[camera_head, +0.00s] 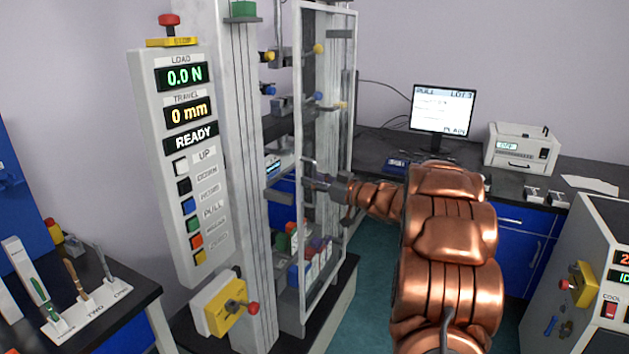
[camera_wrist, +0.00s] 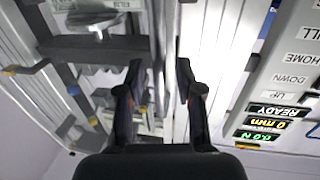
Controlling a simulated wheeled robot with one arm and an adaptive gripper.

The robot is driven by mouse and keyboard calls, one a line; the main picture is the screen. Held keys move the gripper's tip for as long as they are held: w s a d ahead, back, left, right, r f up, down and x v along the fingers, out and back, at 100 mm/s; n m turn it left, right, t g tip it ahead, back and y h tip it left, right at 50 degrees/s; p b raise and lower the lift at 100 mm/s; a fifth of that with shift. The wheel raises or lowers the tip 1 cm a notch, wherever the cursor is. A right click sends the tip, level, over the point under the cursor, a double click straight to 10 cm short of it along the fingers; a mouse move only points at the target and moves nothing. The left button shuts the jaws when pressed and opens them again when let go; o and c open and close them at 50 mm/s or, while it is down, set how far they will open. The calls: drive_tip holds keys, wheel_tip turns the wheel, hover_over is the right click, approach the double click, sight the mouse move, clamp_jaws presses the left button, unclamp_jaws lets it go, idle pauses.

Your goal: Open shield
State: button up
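The shield (camera_head: 298,110) is a tall clear panel in a pale frame on the front of the test machine, in the middle of the head view. My gripper (camera_head: 314,182) is at the shield, at about mid-height of the frame's left upright. In the wrist view my gripper (camera_wrist: 160,68) has its two black fingers apart. An upright grey bar, part of the shield's frame or handle (camera_wrist: 165,25), runs between the fingertips. I see gaps beside it; contact cannot be told. My gripper partly hides the shield's handle area in the head view.
A control panel (camera_head: 188,150) reading 0.0 N, 0 mm and READY stands left of the shield. Yellow and blue knobbed clamps sit behind the shield. A monitor (camera_head: 442,110) and a white instrument (camera_head: 521,148) are on the back bench. A tool stand (camera_head: 95,310) is at lower left.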

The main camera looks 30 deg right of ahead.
clamp_jaws()
idle(0.3)
drive_tip(key=shift+s, duration=0.1)
